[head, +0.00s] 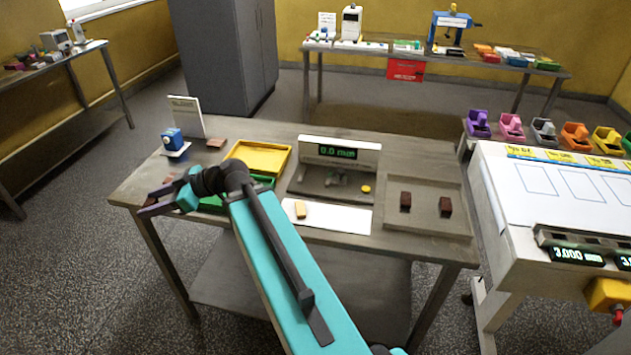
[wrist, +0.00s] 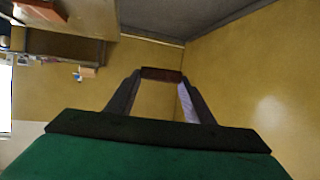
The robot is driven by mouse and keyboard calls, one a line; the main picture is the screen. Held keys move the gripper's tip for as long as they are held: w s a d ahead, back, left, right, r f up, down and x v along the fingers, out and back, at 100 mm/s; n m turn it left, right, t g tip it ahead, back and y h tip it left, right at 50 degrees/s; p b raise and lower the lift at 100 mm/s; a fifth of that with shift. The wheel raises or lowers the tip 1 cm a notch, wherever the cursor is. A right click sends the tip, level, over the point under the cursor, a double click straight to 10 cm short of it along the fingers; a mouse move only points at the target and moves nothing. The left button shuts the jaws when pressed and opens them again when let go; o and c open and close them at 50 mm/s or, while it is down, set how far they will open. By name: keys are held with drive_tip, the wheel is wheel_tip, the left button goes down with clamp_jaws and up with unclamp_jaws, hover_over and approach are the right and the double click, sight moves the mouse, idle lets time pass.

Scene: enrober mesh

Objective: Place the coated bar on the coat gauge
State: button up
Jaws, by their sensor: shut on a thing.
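My gripper (head: 150,201) is out over the left end of the table in the head view, its fingers pointing left. In the wrist view, my gripper (wrist: 160,80) is shut on a dark brown coated bar (wrist: 162,74), which spans the two fingertips. In the head view the held bar is too small to make out clearly. The coat gauge (head: 340,152) stands at the middle back of the table with a green display reading 0.0 mm. Several small grey pieces and a yellow disc lie on its grey bed. My gripper is well left of the gauge.
A yellow tray (head: 262,155) and a green tray (head: 262,181) lie between my gripper and the gauge, partly behind my arm. A tan bar (head: 300,209) lies on a white sheet. Two dark bars (head: 405,200) stand on the grey tray (head: 425,222) at right. A blue device (head: 172,140) stands back left.

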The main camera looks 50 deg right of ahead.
drive_tip(key=s+d+f+m+b, duration=0.1)
drive_tip(key=s+d, duration=0.9)
drive_tip(key=d, duration=0.3)
drive_tip(key=s+d+t+h+b, duration=0.1)
drive_tip(key=s+d+b, duration=0.1)
drive_tip(key=s+d, duration=0.8)
drive_tip(key=s+d+f+m+h+b, duration=0.1)
drive_tip(key=s+d, duration=0.9)
drive_tip(key=d, duration=0.7)
drive_tip(key=shift+s+d+f+m+t+b, duration=0.15)
drive_tip(key=shift+s+f+m+t+b, duration=0.15)
drive_tip(key=shift+s+f+t+b, duration=0.1)
drive_tip(key=shift+w, duration=0.1)
drive_tip(key=p, duration=0.4)
hover_over(321, 180)
drive_tip(key=shift+d+f, duration=0.1)
drive_tip(key=shift+f, duration=0.55)
drive_tip(key=shift+f, duration=0.2)
drive_tip(key=shift+f+p, duration=0.65)
drive_tip(key=shift+f, duration=0.95)
drive_tip(key=shift+f, duration=0.1)
